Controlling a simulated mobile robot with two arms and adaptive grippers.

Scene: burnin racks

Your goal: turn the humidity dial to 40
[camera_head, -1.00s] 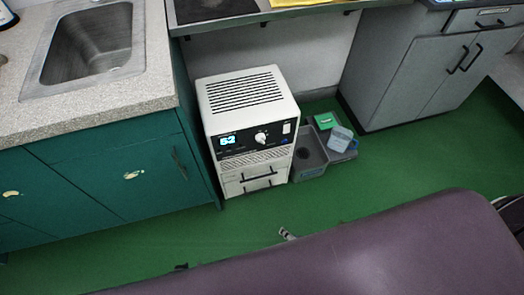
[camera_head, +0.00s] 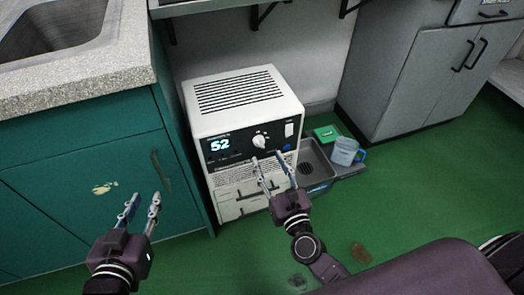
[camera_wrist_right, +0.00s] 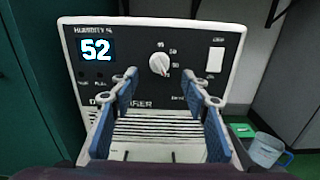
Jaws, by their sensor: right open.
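The white humidifier unit (camera_head: 245,105) stands on the floor under a counter, with slots on top and a dark front panel. Its display (camera_head: 220,146) reads 52, also in the right wrist view (camera_wrist_right: 95,48). The white humidity dial (camera_head: 260,142) sits right of the display; in the right wrist view the dial (camera_wrist_right: 159,63) shows ahead, beyond and between the fingers. My right gripper (camera_head: 272,172) is open and empty, just below and in front of the panel, apart from the dial. My left gripper (camera_head: 142,207) is open and empty in front of the green cabinet.
A green cabinet (camera_head: 95,165) with a sink stands close left of the unit. A grey tray (camera_head: 318,165) with a blue-handled jug (camera_head: 346,151) and a green item (camera_head: 327,133) lies right of it. A white switch (camera_head: 289,129) is right of the dial. Green floor in front is partly clear.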

